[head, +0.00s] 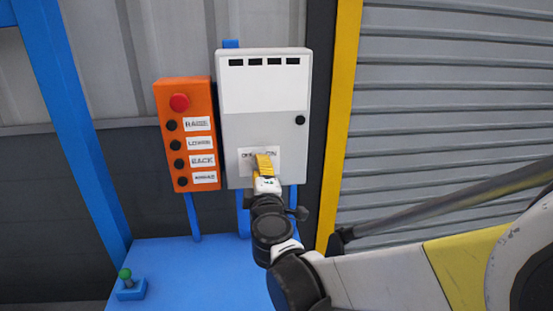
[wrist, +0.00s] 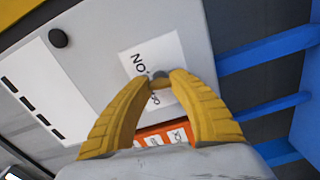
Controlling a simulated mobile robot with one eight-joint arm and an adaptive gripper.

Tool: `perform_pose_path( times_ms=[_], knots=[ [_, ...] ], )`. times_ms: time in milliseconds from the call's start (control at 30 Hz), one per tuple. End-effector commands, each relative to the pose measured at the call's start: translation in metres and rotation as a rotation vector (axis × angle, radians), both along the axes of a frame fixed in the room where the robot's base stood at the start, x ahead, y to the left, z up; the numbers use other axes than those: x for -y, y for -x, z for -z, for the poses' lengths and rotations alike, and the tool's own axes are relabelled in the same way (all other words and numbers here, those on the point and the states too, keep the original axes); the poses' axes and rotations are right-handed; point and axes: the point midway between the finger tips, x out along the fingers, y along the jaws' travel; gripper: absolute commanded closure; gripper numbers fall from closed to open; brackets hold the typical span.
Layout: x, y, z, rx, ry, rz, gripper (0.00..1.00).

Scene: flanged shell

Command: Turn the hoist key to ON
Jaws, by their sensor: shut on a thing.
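The hoist key is a small grey piece (wrist: 160,76) on the white OFF/ON label (wrist: 140,62) of the grey control box (head: 265,125). My gripper (wrist: 162,78) has yellow fingers closed around the key, their tips meeting at the label. In the head view my gripper (head: 264,160) reaches the label on the lower part of the box and covers its middle. The key itself is hidden there behind the fingers. Which way the key points cannot be told, as the fingers cover most of it.
An orange button box (head: 161,92) with a red button (head: 180,102) and several labelled black buttons hangs left of the grey box. A blue bench (head: 190,270) with a green-topped joystick (head: 126,275) lies below. A yellow post (head: 340,120) and a grey shutter (head: 450,110) stand right.

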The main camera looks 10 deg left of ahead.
Motion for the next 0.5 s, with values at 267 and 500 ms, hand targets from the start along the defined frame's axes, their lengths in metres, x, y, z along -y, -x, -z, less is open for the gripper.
perform_pose_path(
  times_ms=[267, 500],
  knots=[
    [-0.0015, 0.0002, -0.0010, -0.064, -0.245, -0.004, 1.00],
    [-0.0015, 0.0001, -0.0015, -0.109, -0.421, -0.004, 1.00]
  ],
)
